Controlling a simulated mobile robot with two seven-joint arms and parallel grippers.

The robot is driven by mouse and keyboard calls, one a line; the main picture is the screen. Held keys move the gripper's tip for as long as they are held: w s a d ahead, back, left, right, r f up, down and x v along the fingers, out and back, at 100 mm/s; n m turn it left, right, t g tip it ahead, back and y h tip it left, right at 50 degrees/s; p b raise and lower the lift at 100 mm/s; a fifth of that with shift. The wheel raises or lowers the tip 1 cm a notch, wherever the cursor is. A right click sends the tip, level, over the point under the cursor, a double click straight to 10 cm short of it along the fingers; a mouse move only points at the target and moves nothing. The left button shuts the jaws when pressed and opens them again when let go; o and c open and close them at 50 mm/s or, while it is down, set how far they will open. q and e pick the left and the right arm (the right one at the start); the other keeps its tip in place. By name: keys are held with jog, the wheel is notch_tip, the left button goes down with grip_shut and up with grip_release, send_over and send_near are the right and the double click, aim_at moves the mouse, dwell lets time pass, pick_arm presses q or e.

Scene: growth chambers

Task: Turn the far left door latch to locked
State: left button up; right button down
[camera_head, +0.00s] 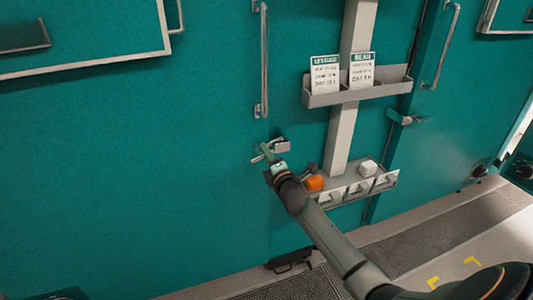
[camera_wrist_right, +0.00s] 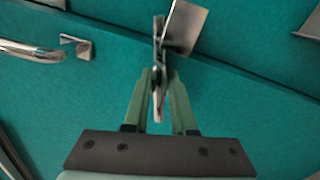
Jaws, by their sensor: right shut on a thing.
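The door latch (camera_head: 281,147) is a small metal fitting on the teal door, just below the long vertical door handle (camera_head: 263,60). In the right wrist view, the latch shows as a narrow metal lever (camera_wrist_right: 158,105) beside a bent flat plate (camera_wrist_right: 186,27). My right gripper (camera_head: 267,153) is at the latch, with its fingers shut on the lever; they stand on both sides of it in the right wrist view (camera_wrist_right: 158,88). The gripper partly hides the latch in the head view. My left gripper is not in view.
Right of the latch, a pale post (camera_head: 342,140) carries an upper tray (camera_head: 350,95) with two cards and a lower tray (camera_head: 347,199) with an orange item (camera_head: 314,183) close to my arm. Another latch (camera_head: 408,118) sits further right. Floor grating (camera_head: 440,240) runs below.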

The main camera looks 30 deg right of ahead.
jog(key=shift+a+f+m, duration=0.15)
jog(key=shift+f+m, duration=0.05)
jog(key=shift+m, duration=1.1)
jog(key=c, duration=0.8)
grip_release()
jog(key=shift+o, duration=0.2)
jog(key=p+v, duration=0.1)
jog(key=v, duration=1.1)
jog(key=shift+s, duration=0.3)
